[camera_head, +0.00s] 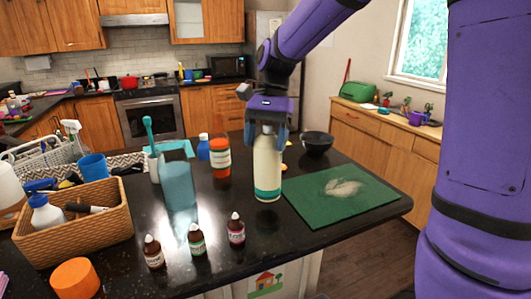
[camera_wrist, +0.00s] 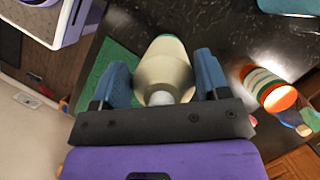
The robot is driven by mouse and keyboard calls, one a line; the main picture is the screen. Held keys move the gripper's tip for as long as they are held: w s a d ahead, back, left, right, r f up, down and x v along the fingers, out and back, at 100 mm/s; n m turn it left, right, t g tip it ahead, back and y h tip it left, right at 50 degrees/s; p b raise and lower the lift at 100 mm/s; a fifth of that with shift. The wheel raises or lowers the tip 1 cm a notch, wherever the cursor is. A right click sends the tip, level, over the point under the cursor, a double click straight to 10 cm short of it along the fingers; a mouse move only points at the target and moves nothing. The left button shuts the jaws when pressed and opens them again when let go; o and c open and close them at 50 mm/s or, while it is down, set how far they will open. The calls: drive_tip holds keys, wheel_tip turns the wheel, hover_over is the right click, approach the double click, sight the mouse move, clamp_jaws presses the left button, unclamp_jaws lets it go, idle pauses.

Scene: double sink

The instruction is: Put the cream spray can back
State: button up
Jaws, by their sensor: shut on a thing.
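A cream spray can (camera_head: 267,165) with a teal band at its base stands upright over the dark island counter, just left of the green mat. I cannot tell whether its base touches the counter. My purple gripper (camera_head: 267,132) is above it, with its blue fingers shut on the can's upper part. In the wrist view the can (camera_wrist: 165,68) lies between the two fingers of my gripper (camera_wrist: 168,85), and its teal base shows at the far end. The can's top is partly hidden by my gripper.
The green mat (camera_head: 315,207) bears a pale powdery patch. An orange bottle (camera_head: 220,158) and a black bowl (camera_head: 316,143) stand close by. Several small brown bottles (camera_head: 196,240) stand in front. A wicker basket (camera_head: 70,236) is at left. Bare counter lies around the can's front.

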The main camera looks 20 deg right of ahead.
sight(263, 173)
drive_tip(key=shift+f, duration=1.75)
drive_tip(key=o, duration=1.6)
drive_tip(key=shift+f, duration=0.15)
drive_tip(key=v, duration=1)
drive_tip(key=shift+w+r, duration=0.1)
drive_tip(key=shift+r, duration=0.3)
drive_tip(key=shift+v, duration=0.8)
drive_tip(key=s+d+f+n+t+h, duration=0.1)
drive_tip(key=s+n+t, duration=0.3)
drive_tip(key=s, duration=0.8)
drive_tip(key=s+d+f+n+t+h, duration=0.2)
drive_tip(key=s+n+t, duration=0.2)
drive_tip(key=s, duration=0.8)
drive_tip(key=shift+s+d+n+t, duration=0.2)
drive_tip(key=shift+d+n+t, duration=0.15)
drive_tip(key=shift+n, duration=0.15)
